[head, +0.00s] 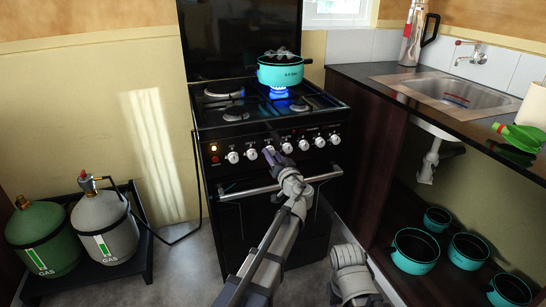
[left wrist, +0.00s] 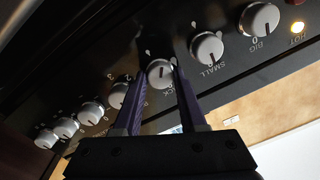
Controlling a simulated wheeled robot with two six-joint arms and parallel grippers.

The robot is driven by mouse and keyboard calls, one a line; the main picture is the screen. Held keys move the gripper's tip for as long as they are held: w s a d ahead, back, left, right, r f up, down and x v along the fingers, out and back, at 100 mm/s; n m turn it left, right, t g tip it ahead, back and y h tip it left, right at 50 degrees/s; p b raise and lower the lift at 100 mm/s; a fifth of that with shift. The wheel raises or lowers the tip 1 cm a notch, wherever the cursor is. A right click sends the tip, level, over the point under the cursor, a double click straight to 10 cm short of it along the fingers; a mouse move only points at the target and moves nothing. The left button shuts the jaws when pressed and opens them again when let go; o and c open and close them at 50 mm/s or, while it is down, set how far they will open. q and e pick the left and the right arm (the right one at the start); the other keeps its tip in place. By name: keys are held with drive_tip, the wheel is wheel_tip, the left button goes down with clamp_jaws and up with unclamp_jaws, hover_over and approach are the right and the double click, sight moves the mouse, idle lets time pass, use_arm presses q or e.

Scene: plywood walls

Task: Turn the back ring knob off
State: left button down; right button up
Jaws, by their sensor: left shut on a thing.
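The back ring knob (left wrist: 160,73) is white and round, third from the indicator light, with a partly hidden label ending in "CK". My left gripper (left wrist: 168,76) has its two purple fingers on either side of this knob and is shut on it. In the head view the left gripper (head: 270,153) reaches the stove's front panel, and the knob (head: 268,149) is partly covered by it. A blue flame (head: 279,93) burns on a back ring under a turquoise pot (head: 280,70). My right forearm shows at the bottom, but its gripper is not visible.
The SMALL knob (left wrist: 207,48) and BIG knob (left wrist: 260,20) sit beside the gripped one, and several more knobs line the panel. A metal oven handle (head: 250,190) runs below. Gas cylinders (head: 102,225) stand left; a counter with a sink (head: 450,92) is right.

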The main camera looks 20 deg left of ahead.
use_arm(q)
drive_tip(key=m, duration=0.7)
drive_tip(key=shift+m, duration=0.3)
drive_tip(key=m+h, duration=0.1)
drive_tip(key=m, duration=2)
drive_tip(key=shift+s+m, duration=0.1)
drive_tip(key=shift+m, duration=0.3)
drive_tip(key=shift+a, duration=0.1)
drive_tip(key=shift+c, duration=2.3)
unclamp_jaws()
